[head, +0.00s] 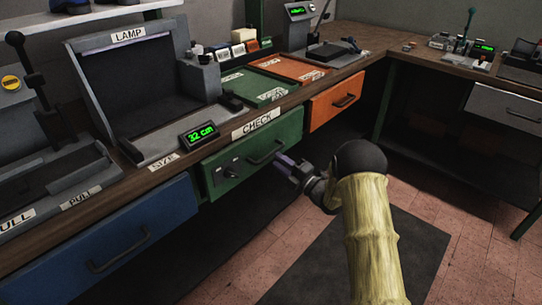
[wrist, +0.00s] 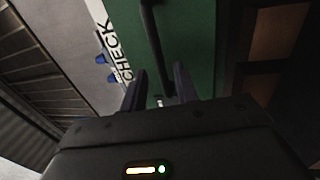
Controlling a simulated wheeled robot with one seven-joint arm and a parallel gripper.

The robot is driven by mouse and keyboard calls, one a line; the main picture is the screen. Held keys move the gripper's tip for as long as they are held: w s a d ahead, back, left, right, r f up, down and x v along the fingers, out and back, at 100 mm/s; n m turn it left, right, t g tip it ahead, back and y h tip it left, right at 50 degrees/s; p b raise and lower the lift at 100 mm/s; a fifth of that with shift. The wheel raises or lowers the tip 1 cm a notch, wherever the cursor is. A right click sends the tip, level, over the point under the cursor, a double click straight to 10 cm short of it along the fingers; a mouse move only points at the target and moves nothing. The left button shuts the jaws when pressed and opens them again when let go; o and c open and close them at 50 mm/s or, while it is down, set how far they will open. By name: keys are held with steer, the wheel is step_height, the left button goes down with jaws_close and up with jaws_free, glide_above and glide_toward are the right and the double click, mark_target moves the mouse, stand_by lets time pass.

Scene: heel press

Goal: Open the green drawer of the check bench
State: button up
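The green drawer (head: 240,165) is in the front of the check bench, under the CHECK label (head: 256,124), and looks shut. My gripper (head: 284,162) is at the drawer's front, close to the handle's right end. In the wrist view the gripper's two fingers (wrist: 160,85) are apart, with the green front (wrist: 190,40) ahead. The handle (wrist: 152,45) runs down towards the gap between them. I cannot tell whether the fingers are around it.
A blue drawer (head: 105,245) is at left and an orange drawer (head: 335,100) at right. On the bench are the LAMP box (head: 130,36), a display reading 32 cm (head: 199,133) and green and orange trays (head: 292,68). A dark mat (head: 350,258) lies on the open tiled floor.

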mark_target(270, 154)
steer(key=shift+x, duration=2.55)
steer(key=shift+w+d, duration=0.1)
steer(key=shift+c, duration=0.2)
steer(key=shift+f, duration=0.1)
jaws_close()
